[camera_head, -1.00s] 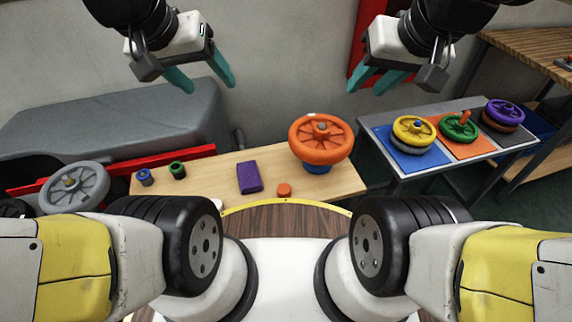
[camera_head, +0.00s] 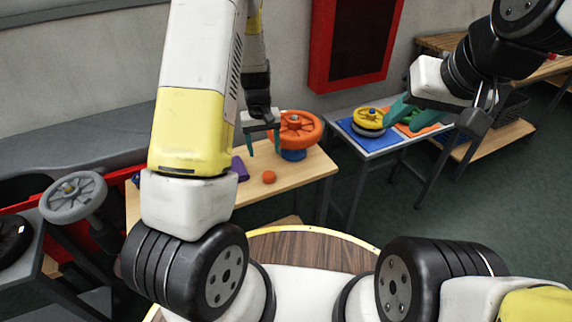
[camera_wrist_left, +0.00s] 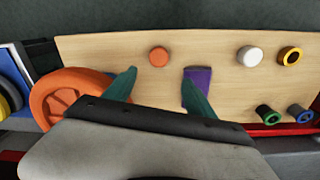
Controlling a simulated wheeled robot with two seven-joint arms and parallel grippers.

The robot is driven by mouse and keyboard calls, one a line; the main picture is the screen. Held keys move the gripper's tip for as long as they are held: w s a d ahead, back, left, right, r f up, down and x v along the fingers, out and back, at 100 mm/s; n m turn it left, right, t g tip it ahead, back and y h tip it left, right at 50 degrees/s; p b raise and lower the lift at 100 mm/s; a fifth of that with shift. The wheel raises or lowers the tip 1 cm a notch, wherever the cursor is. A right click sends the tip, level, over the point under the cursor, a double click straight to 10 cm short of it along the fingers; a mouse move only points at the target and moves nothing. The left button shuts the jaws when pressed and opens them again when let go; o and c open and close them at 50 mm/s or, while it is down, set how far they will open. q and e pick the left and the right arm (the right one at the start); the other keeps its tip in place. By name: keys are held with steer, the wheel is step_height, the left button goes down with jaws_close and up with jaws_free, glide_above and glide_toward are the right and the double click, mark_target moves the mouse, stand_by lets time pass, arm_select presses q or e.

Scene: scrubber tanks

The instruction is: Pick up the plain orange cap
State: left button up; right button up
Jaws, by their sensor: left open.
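The plain orange cap (camera_head: 269,177) lies on the light wooden bench, near its front edge. It also shows in the left wrist view (camera_wrist_left: 159,57), a small round disc. My left gripper (camera_head: 263,150) is open and empty above the bench, behind the cap in the head view. In the left wrist view its two teal fingers (camera_wrist_left: 158,82) are spread, and the cap appears beyond the tips, between their lines. My right gripper (camera_head: 412,114) hangs in front of the side table at right, its teal fingers apart and empty.
An orange handwheel (camera_head: 300,128) on a blue base stands close beside my left gripper. A purple block (camera_wrist_left: 198,88) lies near one finger. A white cap (camera_wrist_left: 249,55), a yellow ring (camera_wrist_left: 290,55), a green (camera_wrist_left: 267,113) and a blue piece (camera_wrist_left: 299,112) sit further along the bench.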

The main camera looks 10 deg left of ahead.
mark_target(269, 174)
arm_select(q)
steer(key=f, duration=0.7)
steer(key=d+f, duration=0.1)
steer(key=f, duration=0.2)
steer(key=shift+s+f, duration=0.15)
steer(key=shift+s, duration=0.05)
jaws_close()
